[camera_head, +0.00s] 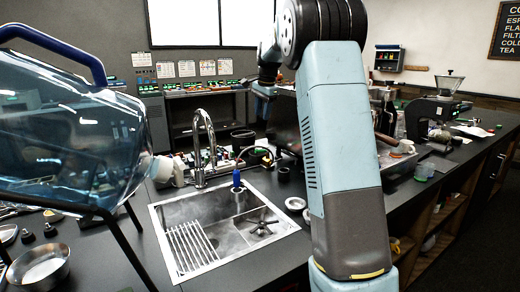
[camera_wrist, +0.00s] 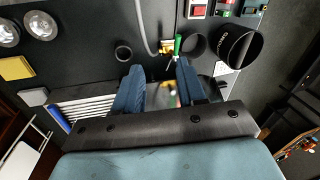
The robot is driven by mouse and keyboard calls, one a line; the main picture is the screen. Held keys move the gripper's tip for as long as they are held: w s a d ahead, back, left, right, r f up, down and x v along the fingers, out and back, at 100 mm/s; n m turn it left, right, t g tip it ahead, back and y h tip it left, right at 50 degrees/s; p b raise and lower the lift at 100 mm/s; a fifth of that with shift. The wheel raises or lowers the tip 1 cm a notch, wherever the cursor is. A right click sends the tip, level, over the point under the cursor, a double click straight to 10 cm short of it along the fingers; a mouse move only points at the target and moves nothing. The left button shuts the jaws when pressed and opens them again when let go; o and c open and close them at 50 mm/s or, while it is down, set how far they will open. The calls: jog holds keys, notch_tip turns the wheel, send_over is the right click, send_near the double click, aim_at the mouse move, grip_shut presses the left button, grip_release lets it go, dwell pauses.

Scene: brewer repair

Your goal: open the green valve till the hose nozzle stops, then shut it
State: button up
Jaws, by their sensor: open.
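The green valve handle (camera_wrist: 178,44) stands on a brass-yellow fitting (camera_wrist: 167,47) on the dark counter, near the top middle of the wrist view. A grey hose (camera_wrist: 146,28) runs to this fitting. My gripper (camera_wrist: 158,76) is open, its two blue fingers pointing towards the valve, with the handle just past the right fingertip. I cannot tell whether they touch. In the head view the blue hose nozzle (camera_head: 237,179) hangs over the back edge of the sink. I cannot make out the valve in the head view.
The steel sink (camera_head: 165,222) with a tall tap (camera_head: 204,130) lies in front. Black cylinders (camera_wrist: 240,44) and a ring (camera_wrist: 123,53) flank the valve. A switch panel (camera_wrist: 198,10) is beyond it.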

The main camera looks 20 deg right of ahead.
jog(key=m, duration=0.2)
send_over(262, 151)
jog(key=s, duration=0.3)
notch_tip(262, 151, down, 5)
jog(key=shift+g, duration=0.3)
jog(key=w+f, duration=0.1)
jog(key=f, duration=0.3)
jog(key=w+f, duration=0.1)
jog(key=f, duration=0.4)
jog(key=w+f, duration=0.1)
jog(key=f, duration=0.4)
jog(key=shift+a, duration=0.4)
grip_shut()
